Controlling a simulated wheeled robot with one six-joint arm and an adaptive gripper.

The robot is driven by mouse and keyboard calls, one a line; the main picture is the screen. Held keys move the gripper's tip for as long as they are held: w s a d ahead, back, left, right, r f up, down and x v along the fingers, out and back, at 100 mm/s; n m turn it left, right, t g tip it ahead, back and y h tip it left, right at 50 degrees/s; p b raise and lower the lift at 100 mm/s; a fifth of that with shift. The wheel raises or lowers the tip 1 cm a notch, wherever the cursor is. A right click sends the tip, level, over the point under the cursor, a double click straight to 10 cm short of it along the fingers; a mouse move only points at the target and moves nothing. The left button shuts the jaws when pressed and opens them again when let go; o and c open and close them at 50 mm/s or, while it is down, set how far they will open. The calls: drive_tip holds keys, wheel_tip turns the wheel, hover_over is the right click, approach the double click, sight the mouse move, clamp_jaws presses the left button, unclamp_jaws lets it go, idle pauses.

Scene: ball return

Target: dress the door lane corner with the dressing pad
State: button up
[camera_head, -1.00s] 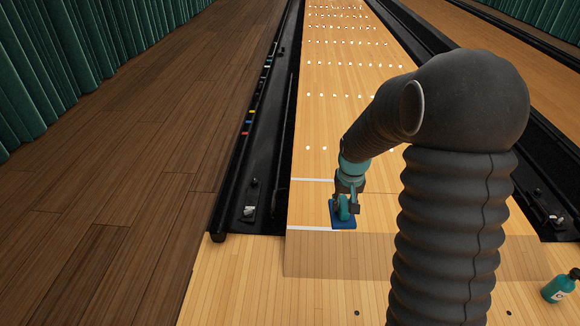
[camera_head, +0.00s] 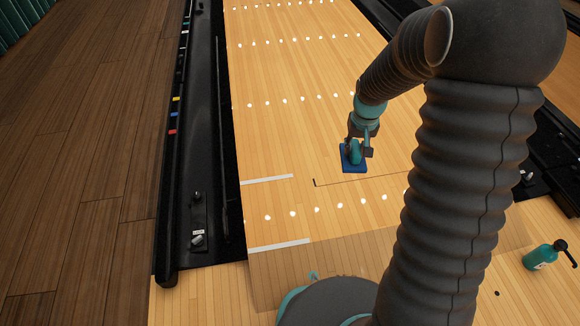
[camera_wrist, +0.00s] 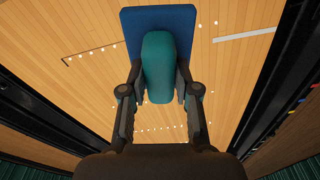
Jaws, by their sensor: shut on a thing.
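The dressing pad is a flat blue pad (camera_head: 349,168) with a rounded teal handle (camera_head: 355,152). My gripper (camera_head: 360,145) is shut on the handle, with a finger on each side. In the wrist view the handle (camera_wrist: 160,65) stands between the fingers, and the blue pad (camera_wrist: 160,18) spreads beyond it. The pad is over the pale wooden lane (camera_head: 290,70); I cannot tell if it touches. A thin dark corner mark (camera_head: 315,183) lies on the lane just in front and left of the pad, its long line running right. My arm hides part of the lane.
Black gutters flank the lane, the left one (camera_head: 205,130) holding a small labelled fitting (camera_head: 198,238). White lines (camera_head: 278,245) mark the lane's left front. Bare lane lies left of the pad.

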drive_tip(key=s+a+f+n+g+y+p, duration=0.1)
drive_tip(key=a+f+n+p, duration=0.2)
drive_tip(key=a+f+n, duration=0.8)
drive_tip(key=s+a+f+n+g+p, duration=0.1)
drive_tip(key=a+f+n+p, duration=0.2)
drive_tip(key=a+f+n, duration=0.8)
drive_tip(key=shift+m, duration=0.8)
drive_tip(key=shift+s+a+f+b, duration=0.1)
drive_tip(key=shift+a+f+b, duration=0.35)
drive_tip(key=shift+f+b, duration=0.2)
drive_tip(key=shift+w+a+f+b, duration=0.1)
drive_tip(key=shift+a+f+b, duration=0.3)
drive_tip(key=shift+f+b, duration=0.3)
drive_tip(key=shift+s+a+f+b, duration=0.1)
drive_tip(key=shift+a+f+b, duration=0.4)
drive_tip(key=shift+f, duration=0.25)
drive_tip(key=shift+d, duration=0.1)
